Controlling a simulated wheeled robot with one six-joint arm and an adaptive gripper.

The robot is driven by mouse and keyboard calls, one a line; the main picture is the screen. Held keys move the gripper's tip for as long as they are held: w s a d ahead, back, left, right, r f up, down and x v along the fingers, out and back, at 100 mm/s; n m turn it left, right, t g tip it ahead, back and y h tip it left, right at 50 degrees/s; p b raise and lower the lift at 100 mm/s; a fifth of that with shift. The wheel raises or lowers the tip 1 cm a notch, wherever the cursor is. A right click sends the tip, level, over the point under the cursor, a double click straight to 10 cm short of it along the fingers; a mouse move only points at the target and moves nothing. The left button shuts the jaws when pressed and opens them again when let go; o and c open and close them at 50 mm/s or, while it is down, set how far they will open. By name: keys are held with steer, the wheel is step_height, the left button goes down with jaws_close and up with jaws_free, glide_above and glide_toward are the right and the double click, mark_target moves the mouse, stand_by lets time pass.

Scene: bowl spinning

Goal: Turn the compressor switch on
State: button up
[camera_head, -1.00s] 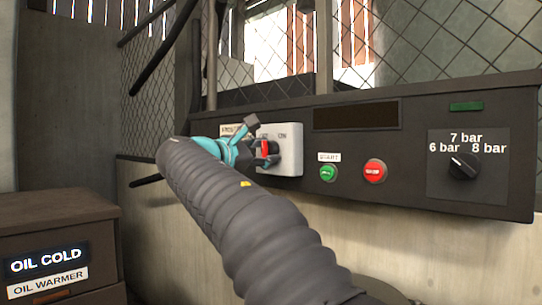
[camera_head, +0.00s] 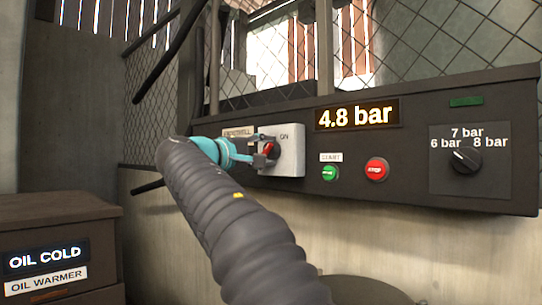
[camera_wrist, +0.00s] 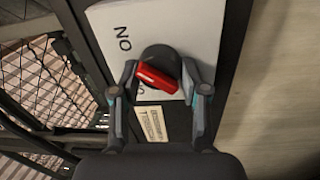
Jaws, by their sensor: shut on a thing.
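The compressor switch is a pale grey box (camera_head: 290,158) on the dark control panel, with a red handle (camera_head: 269,148) on a dark round knob. In the head view the handle leans to the upper right, towards the ON label. In the wrist view the red handle (camera_wrist: 157,79) lies aslant between my fingertips, and ON is readable on the box (camera_wrist: 185,25). My gripper (camera_wrist: 161,77) is shut on the handle; in the head view my gripper (camera_head: 266,154) is at the box's left side and hides part of the knob.
A lit display (camera_head: 358,116) reads 4.8 bar. Right of the switch are a green start button (camera_head: 330,173), a red stop button (camera_head: 376,169) and a pressure dial (camera_head: 465,160). An oil box (camera_head: 50,225) stands at lower left. Wire mesh rises behind the panel.

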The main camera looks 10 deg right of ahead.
steer(key=shift+w+a+f+m, duration=0.1)
steer(key=shift+a+f+m, duration=0.05)
steer(key=shift+m, duration=0.45)
steer(key=o, duration=1.1)
steer(key=shift+a, duration=0.1)
steer(key=v, duration=1.2)
